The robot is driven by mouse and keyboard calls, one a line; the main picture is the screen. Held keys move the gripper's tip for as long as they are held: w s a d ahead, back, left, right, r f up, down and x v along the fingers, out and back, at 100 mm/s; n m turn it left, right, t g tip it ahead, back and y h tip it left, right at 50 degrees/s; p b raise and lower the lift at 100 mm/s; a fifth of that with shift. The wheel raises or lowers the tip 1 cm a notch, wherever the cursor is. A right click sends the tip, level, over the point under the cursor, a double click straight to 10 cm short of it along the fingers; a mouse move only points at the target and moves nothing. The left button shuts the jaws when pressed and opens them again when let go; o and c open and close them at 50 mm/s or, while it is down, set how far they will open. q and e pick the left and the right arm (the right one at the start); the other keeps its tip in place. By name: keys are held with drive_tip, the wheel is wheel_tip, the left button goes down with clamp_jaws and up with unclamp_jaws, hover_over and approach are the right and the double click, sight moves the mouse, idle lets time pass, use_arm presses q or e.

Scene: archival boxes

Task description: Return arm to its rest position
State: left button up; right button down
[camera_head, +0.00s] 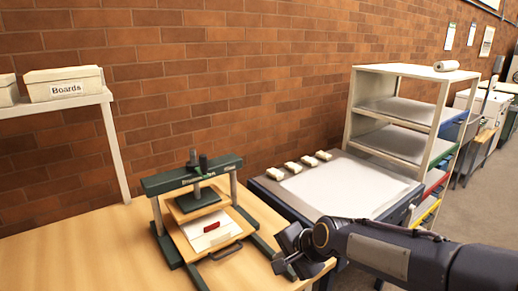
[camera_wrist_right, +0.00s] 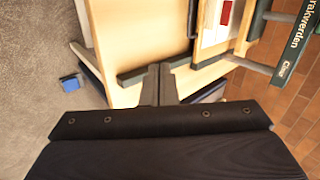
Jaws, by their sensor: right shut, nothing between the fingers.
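My right arm (camera_head: 375,248) comes in from the lower right in the head view. Its right gripper (camera_head: 283,257) is near the front right edge of the wooden table (camera_head: 90,250), right of a green press. In the right wrist view the dark fingers (camera_wrist_right: 160,85) are together with nothing between them, beside the table edge. My left arm and gripper are not in view.
The green press (camera_head: 205,195) stands on the table with a white and red item (camera_head: 211,230) on its board. Right of it is a cabinet with a white top sheet (camera_head: 345,188) and several small white blocks. A shelf rack (camera_head: 405,115) stands beyond.

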drive_tip(key=s+d+r+n+p, duration=0.1)
drive_tip(key=s+d+r+n, duration=0.1)
drive_tip(key=s+d, duration=0.4)
drive_tip(key=s+d+r+n+p, duration=0.1)
drive_tip(key=s+d+r, duration=0.2)
drive_tip(key=s+d, duration=0.35)
drive_tip(key=s+d+f+n, duration=0.1)
drive_tip(key=s+n, duration=0.1)
drive_tip(key=s, duration=0.5)
drive_tip(key=s+d+f+n+h+p, duration=0.1)
drive_tip(key=s+d+n, duration=0.1)
drive_tip(key=s, duration=0.5)
drive_tip(key=shift+s+f+n+g, duration=0.3)
drive_tip(key=shift+f+n, duration=0.1)
drive_tip(key=shift+n, duration=0.1)
